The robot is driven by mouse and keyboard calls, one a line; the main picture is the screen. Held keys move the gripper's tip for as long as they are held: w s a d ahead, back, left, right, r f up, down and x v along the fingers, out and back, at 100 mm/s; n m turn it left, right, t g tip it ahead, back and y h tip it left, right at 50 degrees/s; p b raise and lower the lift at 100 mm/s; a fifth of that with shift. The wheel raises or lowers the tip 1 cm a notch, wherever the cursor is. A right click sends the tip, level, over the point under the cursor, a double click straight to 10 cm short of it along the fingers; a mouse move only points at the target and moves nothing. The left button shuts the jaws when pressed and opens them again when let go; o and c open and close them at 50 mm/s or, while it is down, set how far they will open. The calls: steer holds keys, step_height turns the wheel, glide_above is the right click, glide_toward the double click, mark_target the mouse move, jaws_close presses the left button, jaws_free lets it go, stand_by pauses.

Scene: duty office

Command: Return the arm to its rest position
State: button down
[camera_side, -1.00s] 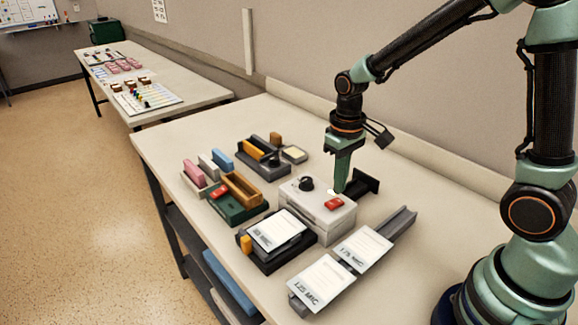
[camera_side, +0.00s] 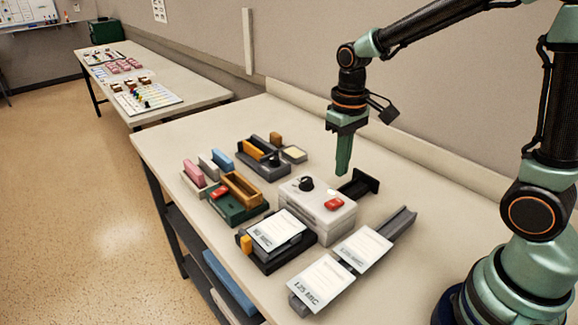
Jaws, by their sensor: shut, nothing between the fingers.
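My gripper (camera_side: 343,168) is green and points straight down at the end of my arm. Its fingers are shut together with nothing between them. It hangs behind the white box (camera_side: 318,212) with a black knob and a red button, to the left of the black bracket (camera_side: 360,184). From this angle the fingertips appear a little above the table and apart from the box. No separate marker for the rest position shows.
A card holder (camera_side: 275,235), a rail with two cards (camera_side: 352,255), a green tray (camera_side: 238,205) and a dark tray (camera_side: 264,163) crowd the table. The table's back right (camera_side: 430,180) is clear. Another table (camera_side: 150,85) stands behind.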

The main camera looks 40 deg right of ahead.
steer(key=s+r+t, duration=0.5)
steer(key=s+r, duration=0.2)
steer(key=r, duration=0.2)
steer(key=shift+s+t, duration=0.25)
steer(key=shift+t, duration=0.05)
